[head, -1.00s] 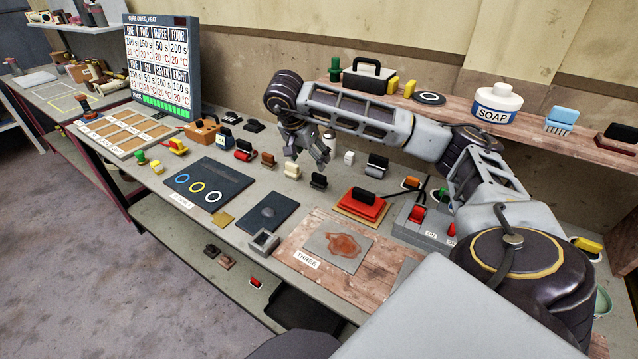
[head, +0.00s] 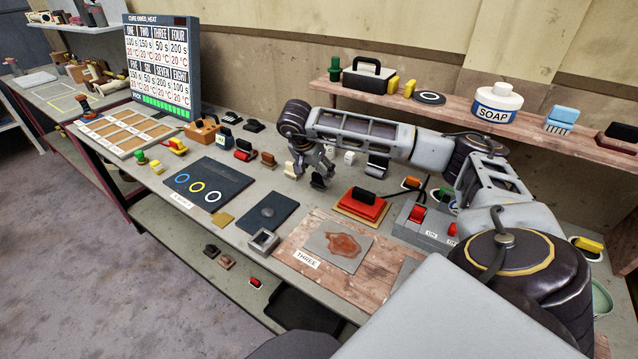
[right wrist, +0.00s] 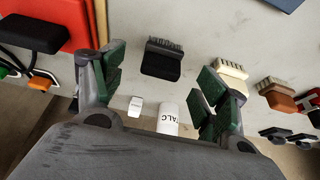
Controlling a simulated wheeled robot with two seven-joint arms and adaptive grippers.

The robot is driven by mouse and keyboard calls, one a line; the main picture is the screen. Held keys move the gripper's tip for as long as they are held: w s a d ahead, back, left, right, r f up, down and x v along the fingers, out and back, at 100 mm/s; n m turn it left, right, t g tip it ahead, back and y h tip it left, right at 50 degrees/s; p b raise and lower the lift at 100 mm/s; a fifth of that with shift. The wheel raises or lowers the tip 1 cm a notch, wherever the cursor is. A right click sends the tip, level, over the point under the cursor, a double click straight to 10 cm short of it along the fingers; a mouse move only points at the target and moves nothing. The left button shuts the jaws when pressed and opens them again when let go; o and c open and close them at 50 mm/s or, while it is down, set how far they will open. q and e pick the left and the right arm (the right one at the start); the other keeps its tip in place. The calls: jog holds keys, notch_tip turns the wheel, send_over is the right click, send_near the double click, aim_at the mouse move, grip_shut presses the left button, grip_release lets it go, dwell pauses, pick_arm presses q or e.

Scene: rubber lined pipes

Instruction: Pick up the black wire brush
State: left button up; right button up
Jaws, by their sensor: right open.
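The black wire brush (right wrist: 161,60) has a black block handle and grey bristles. It stands on the bench, and in the head view its dark handle (head: 318,182) shows just under my right gripper (head: 316,167), partly covered by the fingers. In the right wrist view my right gripper (right wrist: 162,78) is open, with one green-padded finger on each side of the brush. The brush lies between them in the picture with gaps at both sides; I cannot tell whether the fingertips reach down to its height. My left gripper is not in view.
A cream-bristled brush (right wrist: 231,69) is close by the right finger in the wrist view. A white talc bottle (right wrist: 168,112) stands beyond. A red block with a black handle (head: 362,203) and a dark plate (head: 266,212) are nearby on the bench.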

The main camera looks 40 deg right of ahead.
aim_at(318, 175)
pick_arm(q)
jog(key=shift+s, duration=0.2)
pick_arm(e)
jog(key=shift+d+f, duration=0.15)
jog(key=shift+f, duration=0.1)
jog(key=x, duration=0.3)
jog(key=shift+w+d+f, duration=0.15)
jog(key=shift+w+d, duration=0.05)
jog(key=shift+d+f, duration=0.1)
jog(key=shift+f, duration=0.2)
jog(key=shift+w+d+f, duration=0.1)
jog(key=shift+f, duration=0.1)
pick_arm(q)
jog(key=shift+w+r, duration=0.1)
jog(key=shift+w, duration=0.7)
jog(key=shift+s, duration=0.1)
